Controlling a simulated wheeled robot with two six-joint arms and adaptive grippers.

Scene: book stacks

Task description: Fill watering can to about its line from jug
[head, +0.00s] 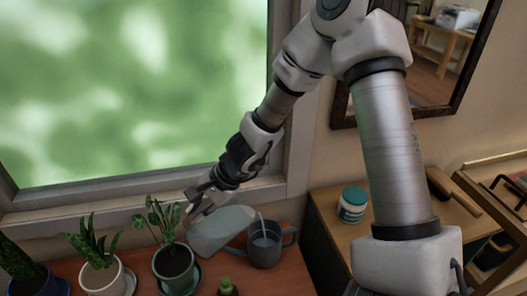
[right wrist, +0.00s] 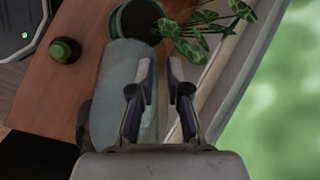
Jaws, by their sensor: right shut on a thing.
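A pale, see-through grey-green jug (head: 218,232) is tilted far over, with its mouth toward the watering can. The grey watering can (head: 267,250) stands upright on the reddish-brown wooden surface, its handle on the right. A thin pale stream runs from the jug's mouth down into the can. The water level and the line cannot be made out. My right gripper (head: 197,203) is shut on the jug at its upper left side. In the right wrist view the fingers (right wrist: 163,75) are beside the jug's pale body (right wrist: 124,75); the grip itself is hard to see. My left gripper is not in view.
A plant in a green pot (head: 174,268) stands close left of the jug. A plant in a white pot (head: 101,275) is further left. A small green-capped bottle (head: 228,288) stands in front. The window is behind.

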